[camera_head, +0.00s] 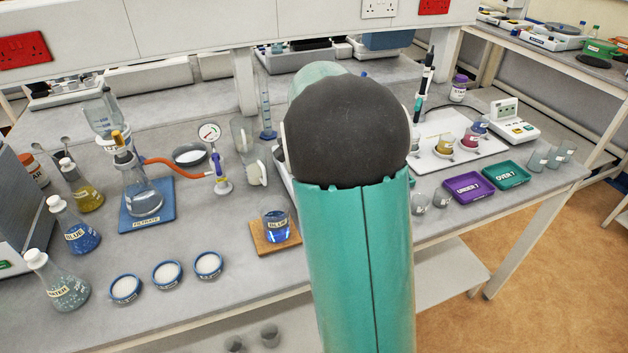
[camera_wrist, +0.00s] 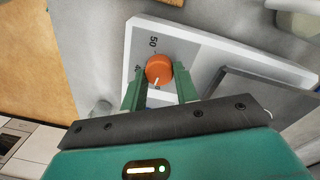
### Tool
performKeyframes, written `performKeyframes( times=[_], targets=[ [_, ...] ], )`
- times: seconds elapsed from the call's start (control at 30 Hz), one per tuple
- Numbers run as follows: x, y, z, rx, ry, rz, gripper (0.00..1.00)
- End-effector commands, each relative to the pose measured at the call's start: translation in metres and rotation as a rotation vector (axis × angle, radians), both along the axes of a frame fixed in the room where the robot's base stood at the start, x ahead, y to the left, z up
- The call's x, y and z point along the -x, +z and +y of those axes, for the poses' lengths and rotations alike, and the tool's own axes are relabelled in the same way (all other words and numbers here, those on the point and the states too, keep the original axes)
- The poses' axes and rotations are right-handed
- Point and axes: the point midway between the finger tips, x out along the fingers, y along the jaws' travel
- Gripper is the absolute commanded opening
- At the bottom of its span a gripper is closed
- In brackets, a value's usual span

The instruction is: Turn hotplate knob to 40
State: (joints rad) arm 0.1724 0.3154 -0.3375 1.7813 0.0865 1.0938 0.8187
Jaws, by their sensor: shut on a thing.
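The hotplate (camera_wrist: 203,60) shows in the wrist view as a white-edged unit with a grey front panel and a dark top plate (camera_wrist: 262,108). Its orange-red knob (camera_wrist: 159,68) has a white pointer line on its lower edge. The mark "50" shows beside the knob, and a part-hidden mark starting with "4" is lower left. My gripper (camera_wrist: 160,82) has its green fingers on both sides of the knob and is shut on it.
A beaker of blue liquid (camera_head: 276,226) stands on a wooden board (camera_head: 257,240) left of my arm. Dishes (camera_head: 167,274) and labelled flasks are further left. Purple (camera_head: 468,188) and green (camera_head: 506,174) trays lie to the right.

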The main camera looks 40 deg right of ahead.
Motion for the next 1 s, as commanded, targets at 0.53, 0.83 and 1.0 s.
performKeyframes(
  times=[0.53, 0.83, 1.0],
  targets=[
    [0.0011, 0.0006, -0.0004, 0.001, -0.516, 0.0, 0.07],
    [0.0021, 0.0007, -0.0008, 0.001, -0.794, -0.001, 0.07],
    [0.0024, 0.0007, -0.0007, 0.0, -0.924, -0.001, 0.07]
  ],
)
